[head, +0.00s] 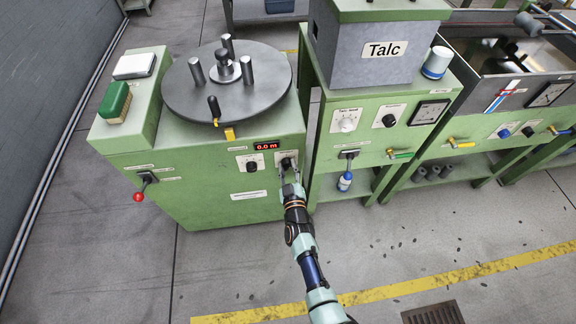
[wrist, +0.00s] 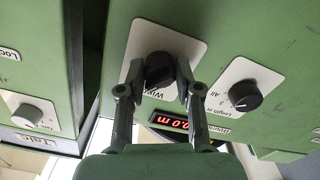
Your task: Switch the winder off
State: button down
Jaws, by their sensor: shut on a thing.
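The winder (head: 225,205) is the green machine at left in the head view, with a dark round turntable (head: 190,95) on top. Its black winder knob (wrist: 158,66) sits on a white plate (wrist: 185,42) in the wrist view, partly hidden by the fingers. My gripper (head: 289,174) is at the right end of the winder's front panel. In the wrist view my gripper (wrist: 162,82) has one finger on each side of the knob and is shut on it. A red display (head: 267,146) reads 0.0 m.
A second black knob, for length (wrist: 245,96), is close beside the gripper. A red-tipped lever (head: 140,194) is on the winder's left front. The talc machine (head: 380,50) stands close on the right. The floor in front is clear.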

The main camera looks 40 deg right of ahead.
jog(key=n+p, duration=0.1)
jog(key=n, duration=0.2)
jog(key=shift+n, duration=0.4)
jog(key=shift+n+p, duration=0.45)
jog(key=shift+n, duration=1.35)
jog(key=c, duration=0.8)
grip_release()
jog(key=v, duration=1.2)
jog(key=shift+d, duration=0.1)
